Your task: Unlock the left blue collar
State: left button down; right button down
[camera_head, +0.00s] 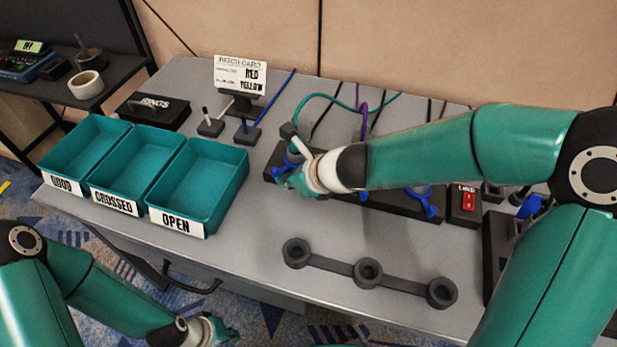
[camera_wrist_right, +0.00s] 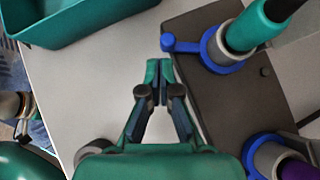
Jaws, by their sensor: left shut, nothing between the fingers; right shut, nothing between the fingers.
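The left blue collar (camera_wrist_right: 222,58) sits around a grey socket with a green plug in it, on a dark block. Its lever (camera_wrist_right: 182,44) points left in the right wrist view, its round end just beyond my fingertips. In the head view the collar (camera_head: 281,171) is partly hidden by my right gripper (camera_head: 287,183). My right gripper (camera_wrist_right: 158,68) is shut and empty beside the block, near the lever; I cannot tell whether they touch. My left gripper (camera_head: 222,330) is shut and empty at the bottom, away from the collars.
Another blue collar (camera_wrist_right: 262,158) holds a purple plug; a third (camera_head: 425,205) is at the block's right end. Three teal trays (camera_head: 212,215) stand left, labelled GOOD, CROSSED and OPEN. A dark three-ring holder (camera_head: 330,264) lies in front. A card (camera_head: 240,75) stands behind.

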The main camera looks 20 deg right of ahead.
pick_arm(q)
jog(key=shift+r+p, duration=0.35)
pick_arm(e)
jog(key=shift+w+d, duration=0.2)
jog(key=shift+d, duration=0.5)
